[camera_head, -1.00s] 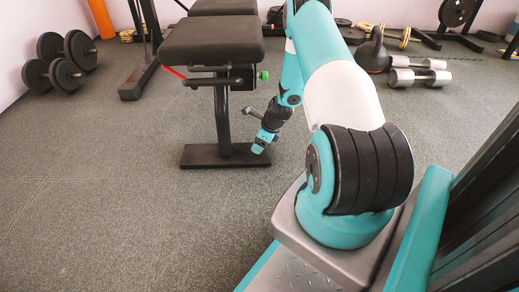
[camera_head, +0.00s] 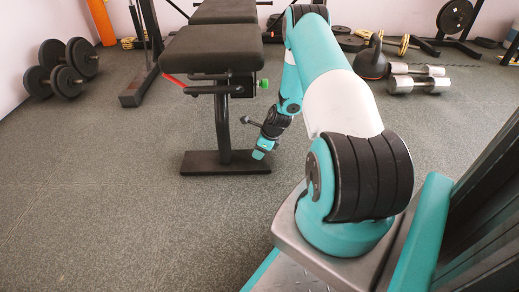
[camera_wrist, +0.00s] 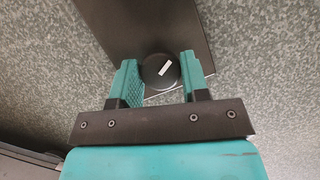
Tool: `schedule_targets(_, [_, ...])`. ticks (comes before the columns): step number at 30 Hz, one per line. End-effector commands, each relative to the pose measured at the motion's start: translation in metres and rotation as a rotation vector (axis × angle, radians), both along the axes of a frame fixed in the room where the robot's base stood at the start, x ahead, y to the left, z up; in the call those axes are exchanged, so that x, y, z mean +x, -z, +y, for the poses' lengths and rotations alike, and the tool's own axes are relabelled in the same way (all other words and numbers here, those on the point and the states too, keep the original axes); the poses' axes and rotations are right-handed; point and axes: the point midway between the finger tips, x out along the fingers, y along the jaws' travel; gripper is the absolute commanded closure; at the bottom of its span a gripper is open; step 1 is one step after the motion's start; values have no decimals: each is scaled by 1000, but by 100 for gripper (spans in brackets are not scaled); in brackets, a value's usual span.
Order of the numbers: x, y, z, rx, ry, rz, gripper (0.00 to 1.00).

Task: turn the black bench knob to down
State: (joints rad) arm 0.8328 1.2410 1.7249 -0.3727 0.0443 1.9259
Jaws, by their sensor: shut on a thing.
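The black bench knob (camera_wrist: 158,71) is a round black cap with a short white mark that slants up to the right in the wrist view. My gripper (camera_wrist: 161,77) is shut on it, with one teal finger on each side. In the head view my gripper (camera_head: 261,152) is low in front of the bench post, near the bench's dark foot plate (camera_head: 205,164). The knob cannot be made out there. The black padded bench (camera_head: 211,48) stands left of my arm.
A green knob (camera_head: 264,83) sits under the bench seat, close to my arm. Black dumbbells (camera_head: 66,80) lie at the left. A kettlebell (camera_head: 372,64) and silver dumbbells (camera_head: 417,84) lie at the right. The floor in front is clear.

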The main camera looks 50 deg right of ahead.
Motion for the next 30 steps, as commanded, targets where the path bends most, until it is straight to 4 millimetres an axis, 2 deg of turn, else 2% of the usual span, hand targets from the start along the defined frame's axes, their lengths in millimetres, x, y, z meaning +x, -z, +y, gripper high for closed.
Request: schedule_targets(30, [2, 0, -2, 1, -842, 1, 82])
